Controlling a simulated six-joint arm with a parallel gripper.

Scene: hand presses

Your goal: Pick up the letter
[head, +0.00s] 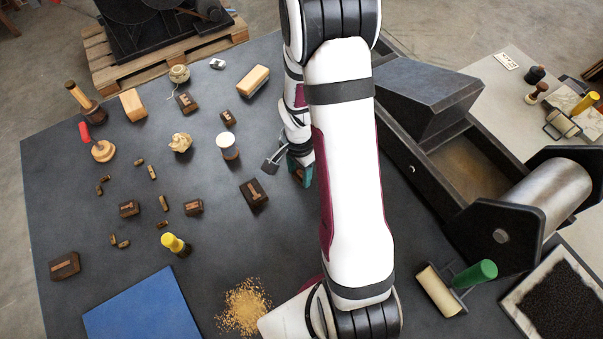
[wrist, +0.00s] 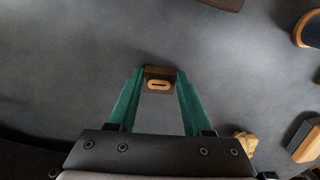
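The letter is a small dark brown block with a pale, ring-like raised face, like an O. In the wrist view the letter (wrist: 158,85) sits between the teal fingertips of my gripper (wrist: 161,76) and fills the gap from one finger to the other. In the head view my gripper (head: 299,170) is low over the dark table, right of the middle, and mostly hidden by my arm. Only a bit of brown shows at its fingers. Whether the letter is clear of the table I cannot tell.
Other letter blocks (head: 253,193) and small wooden pieces lie across the dark table (head: 80,215). A white-topped spool (head: 228,146) and a lumpy beige piece (head: 180,142) stand left of my gripper. A press with a metal roller (head: 545,200) stands right. A blue sheet (head: 142,308) lies front left.

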